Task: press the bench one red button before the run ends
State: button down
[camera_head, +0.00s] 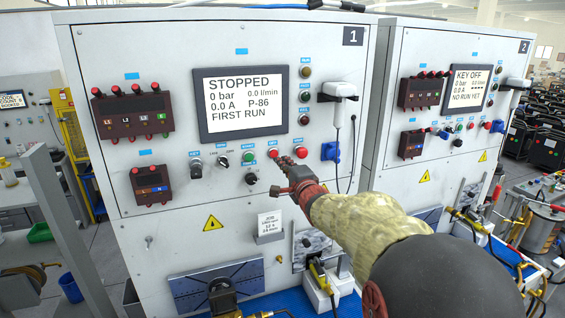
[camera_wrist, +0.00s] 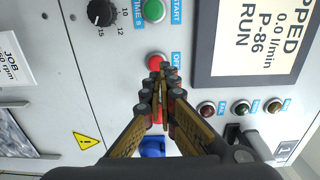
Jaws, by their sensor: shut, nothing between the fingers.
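Bench one (camera_head: 90,60) carries a number 1 plate and a screen (camera_head: 241,103) reading STOPPED, 0 bar, 0.0 l/min, 0.0 A, P-86, FIRST RUN. Below the screen a red button (camera_head: 273,152) sits right of a green button (camera_head: 248,157). Another red button (camera_head: 301,152) is further right. My gripper (camera_head: 281,162) is shut and empty, its tips at the lower right of the first red button. In the wrist view the tips overlap the edge of this red button (camera_wrist: 155,60), beside the green START button (camera_wrist: 153,10). I cannot tell whether they touch it.
A blue socket (camera_head: 330,151) and a white handheld device (camera_head: 341,90) with a hanging cable are right of the buttons. A black knob (camera_head: 251,178) is below them. Bench two (camera_head: 425,160), with a KEY OFF screen, stands to the right.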

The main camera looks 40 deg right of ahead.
jog(key=v, duration=0.7)
jog(key=shift+s, duration=0.2)
dwell(0.9)
